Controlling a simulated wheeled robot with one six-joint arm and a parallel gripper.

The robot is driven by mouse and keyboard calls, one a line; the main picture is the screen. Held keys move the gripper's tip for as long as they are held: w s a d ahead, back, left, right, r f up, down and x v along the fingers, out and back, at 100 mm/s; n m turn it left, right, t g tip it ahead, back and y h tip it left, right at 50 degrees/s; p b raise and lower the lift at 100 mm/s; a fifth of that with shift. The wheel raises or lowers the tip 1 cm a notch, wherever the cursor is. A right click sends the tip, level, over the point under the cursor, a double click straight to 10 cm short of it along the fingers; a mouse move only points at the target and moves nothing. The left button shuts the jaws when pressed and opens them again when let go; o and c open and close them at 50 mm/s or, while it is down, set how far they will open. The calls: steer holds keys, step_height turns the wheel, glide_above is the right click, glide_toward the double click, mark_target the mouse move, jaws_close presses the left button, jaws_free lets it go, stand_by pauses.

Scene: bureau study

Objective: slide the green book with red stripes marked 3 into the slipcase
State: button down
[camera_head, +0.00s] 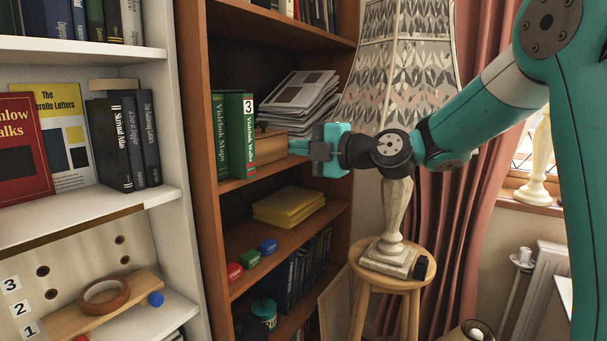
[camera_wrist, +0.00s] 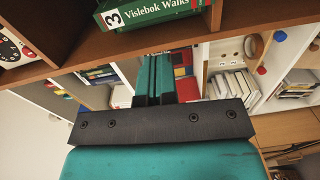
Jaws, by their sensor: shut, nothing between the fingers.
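The green book marked 3 (camera_head: 239,135), titled Vislebok Walks, stands upright on the brown bookcase's middle shelf, right of the green Vislebok Maps book (camera_head: 219,136). Its spine (camera_wrist: 155,12) also shows at the top of the wrist view. My gripper (camera_head: 293,147) is shut and empty, to the right of the book at the shelf's front. Its closed fingers (camera_wrist: 154,75) point towards the shelf area in the wrist view.
A stack of papers or magazines (camera_head: 298,103) lies behind on the same shelf. Yellow books (camera_head: 288,206) and small red, green and blue items lie on the shelf below. A lamp (camera_head: 394,220) on a round stool (camera_head: 392,280) stands close to the right, near my arm.

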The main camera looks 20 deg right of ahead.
steer(key=p, duration=0.8)
glide_toward(250, 141)
steer(key=x, duration=0.2)
steer(key=shift+w+a+t, duration=0.15)
steer(key=shift+t, duration=0.15)
steer(key=shift+x, duration=5.25)
steer(key=shift+f, duration=0.1)
